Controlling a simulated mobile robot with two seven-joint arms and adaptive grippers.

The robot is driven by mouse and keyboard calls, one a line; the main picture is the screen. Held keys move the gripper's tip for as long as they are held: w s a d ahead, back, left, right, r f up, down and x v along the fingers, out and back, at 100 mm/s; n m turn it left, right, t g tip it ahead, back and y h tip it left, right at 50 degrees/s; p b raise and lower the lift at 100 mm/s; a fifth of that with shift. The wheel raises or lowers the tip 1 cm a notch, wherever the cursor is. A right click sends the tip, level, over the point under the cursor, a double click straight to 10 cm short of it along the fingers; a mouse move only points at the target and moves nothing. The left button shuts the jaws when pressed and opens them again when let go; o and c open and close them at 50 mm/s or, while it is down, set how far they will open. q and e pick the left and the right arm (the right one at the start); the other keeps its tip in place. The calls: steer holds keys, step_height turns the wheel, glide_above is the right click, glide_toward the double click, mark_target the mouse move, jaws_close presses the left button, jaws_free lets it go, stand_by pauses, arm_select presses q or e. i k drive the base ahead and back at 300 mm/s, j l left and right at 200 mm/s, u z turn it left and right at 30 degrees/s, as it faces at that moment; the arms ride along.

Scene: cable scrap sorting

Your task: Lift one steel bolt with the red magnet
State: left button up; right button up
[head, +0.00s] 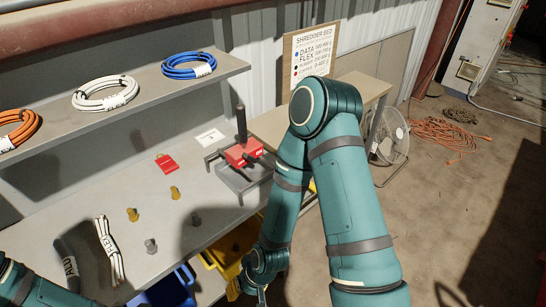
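The red magnet (243,152) has a black upright handle and sits on a grey block at the back right of the bench. Two grey, steel-looking bolts stand on the bench, one near the front (151,246) and one further right (196,219). Two brass-coloured bolts stand near them, one at the left (133,214) and one further back (175,192).
A shelf (130,108) with orange, white and blue cable coils runs above the bench (110,190). A white cable bundle (108,250) and a dark labelled piece (67,265) lie at the front left. Blue (170,292) and yellow (233,248) bins stand below the front edge.

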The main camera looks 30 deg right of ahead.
mark_target(251, 146)
steer(key=i+z, duration=0.1)
steer(key=z, duration=0.6)
steer(key=i, duration=0.1)
steer(key=l, duration=0.05)
